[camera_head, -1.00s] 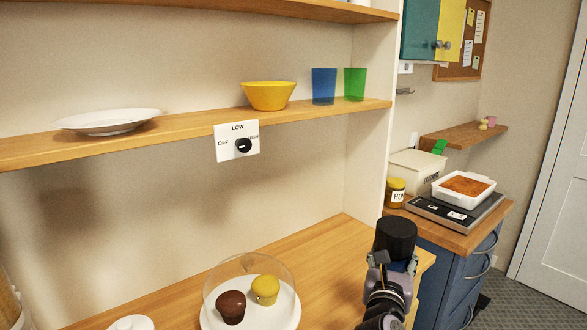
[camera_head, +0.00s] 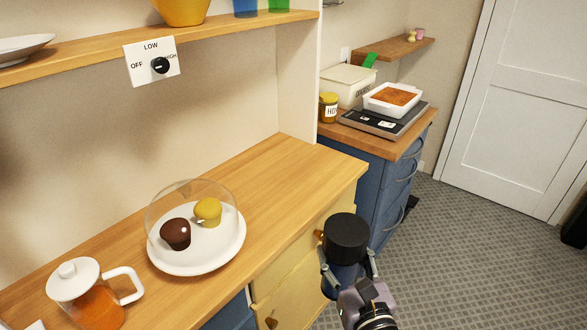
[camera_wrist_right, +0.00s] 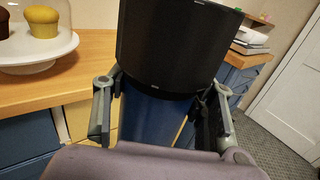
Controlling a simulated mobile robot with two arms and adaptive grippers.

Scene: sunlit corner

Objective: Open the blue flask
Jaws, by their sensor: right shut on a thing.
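The blue flask (camera_head: 345,278) has a wide black cap (camera_head: 346,238) on its top. My right gripper (camera_head: 348,268) is shut on its blue body just below the cap and holds it in the air in front of the counter. In the right wrist view the flask's blue body (camera_wrist_right: 155,122) stands between the two fingers, and the black cap (camera_wrist_right: 172,45) fills the upper middle. The cap sits on the flask; the flask's lower part is hidden behind my gripper. My left gripper is not in view.
The wooden counter (camera_head: 255,180) carries a plate of muffins under a clear dome (camera_head: 190,200) and a glass teapot (camera_head: 95,300). A jar (camera_head: 328,107), a scale (camera_head: 385,122) and a baking dish (camera_head: 395,98) stand on the far cabinet.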

